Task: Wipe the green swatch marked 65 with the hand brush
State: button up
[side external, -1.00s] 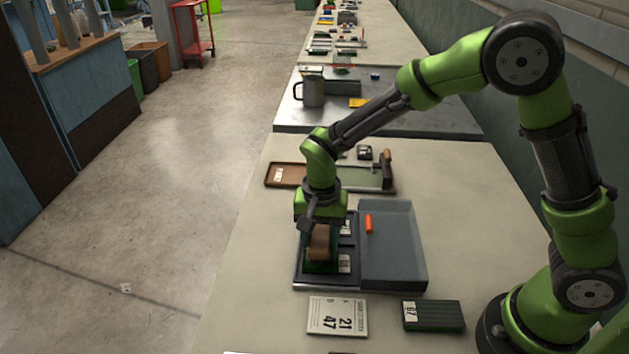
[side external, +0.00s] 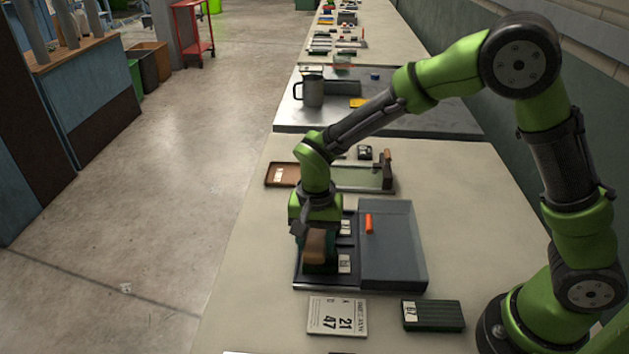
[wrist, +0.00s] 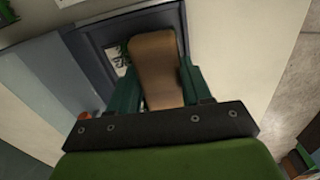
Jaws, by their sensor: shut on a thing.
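The hand brush, with a brown wooden back, shows in the side view (side external: 314,245) and the wrist view (wrist: 156,58). My gripper (side external: 314,232) is shut on it, with a dark finger on each side. The brush is over the front part of a dark compartmented tray (side external: 300,284), and whether its bristles touch a swatch is hidden. A white label (side external: 344,264) shows just right of the brush; its number is too small to read surely. The green swatch under the brush is mostly hidden.
A grey box section (side external: 392,262) with an orange piece (side external: 368,224) adjoins the tray. A number card (side external: 337,316) and a ribbed dark green block (side external: 433,316) lie in front.

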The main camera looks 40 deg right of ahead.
jog(key=shift+w+d, duration=0.85)
jog(key=shift+w, duration=0.05)
jog(key=shift+w+r, duration=0.1)
jog(key=shift+r, duration=3.9)
